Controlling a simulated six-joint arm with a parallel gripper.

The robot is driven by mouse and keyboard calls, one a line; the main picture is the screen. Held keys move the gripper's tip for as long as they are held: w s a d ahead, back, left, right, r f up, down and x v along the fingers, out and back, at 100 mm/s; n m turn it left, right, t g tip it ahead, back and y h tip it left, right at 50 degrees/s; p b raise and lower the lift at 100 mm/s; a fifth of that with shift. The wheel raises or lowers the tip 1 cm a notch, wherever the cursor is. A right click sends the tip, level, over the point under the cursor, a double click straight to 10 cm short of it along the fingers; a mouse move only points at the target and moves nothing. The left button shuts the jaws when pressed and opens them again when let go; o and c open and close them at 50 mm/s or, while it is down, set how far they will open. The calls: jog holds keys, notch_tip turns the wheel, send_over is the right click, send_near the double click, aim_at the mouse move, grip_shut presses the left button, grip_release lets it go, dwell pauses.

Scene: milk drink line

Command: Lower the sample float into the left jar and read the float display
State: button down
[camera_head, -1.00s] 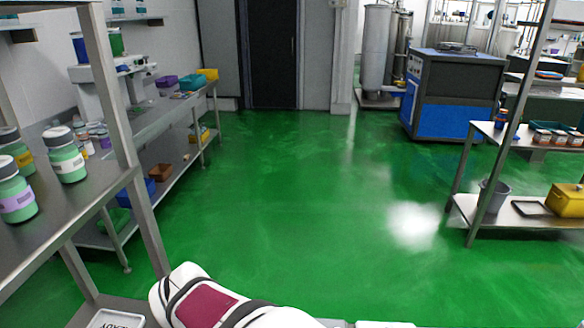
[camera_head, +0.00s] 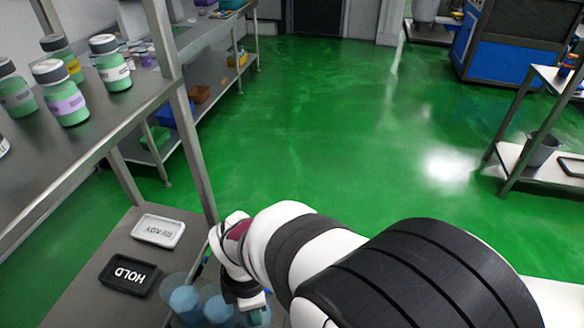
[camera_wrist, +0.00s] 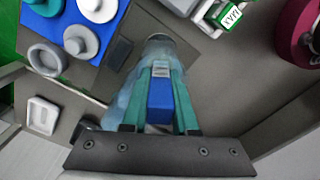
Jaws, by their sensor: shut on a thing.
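My gripper (camera_wrist: 161,88) has teal fingers and is shut on a blue block with a light grey end piece, which I take to be the sample float (camera_wrist: 160,101). A translucent bluish jar (camera_wrist: 140,92) with a grey rim lies behind the fingers in the wrist view. I cannot tell whether the float is inside it or above it. In the head view my gripper (camera_head: 254,304) is at the bottom, beside translucent blue jars, the leftmost jar (camera_head: 185,301) and a middle jar (camera_head: 219,310). A small green-and-white box with dark characters (camera_wrist: 230,15) may be the display; its reading is unclear.
A white READY tray (camera_head: 158,231) and a black HOLD tray (camera_head: 129,273) lie on the bench left of the jars. Green bottles (camera_head: 65,100) stand on the shelf above. A blue mat with round pieces (camera_wrist: 62,20) is at the wrist view's upper left.

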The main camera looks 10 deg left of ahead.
jog(key=c, duration=0.6)
grip_release()
jog(key=shift+o, duration=1.1)
jog(key=shift+r, duration=4.55)
jog(key=shift+d+r+m, duration=0.1)
jog(key=shift+d+m, duration=0.2)
jog(key=shift+d, duration=0.1)
jog(key=s+d+m+y, duration=0.1)
jog(key=s+d+m, duration=0.3)
jog(key=d+m, duration=0.5)
jog(key=s+d+m, duration=0.5)
jog(key=d+m, duration=0.5)
jog(key=m, duration=1)
jog(key=shift+s+d+r+y, duration=0.15)
jog(key=shift+s+r+y, duration=0.05)
jog(key=shift+r+y, duration=0.25)
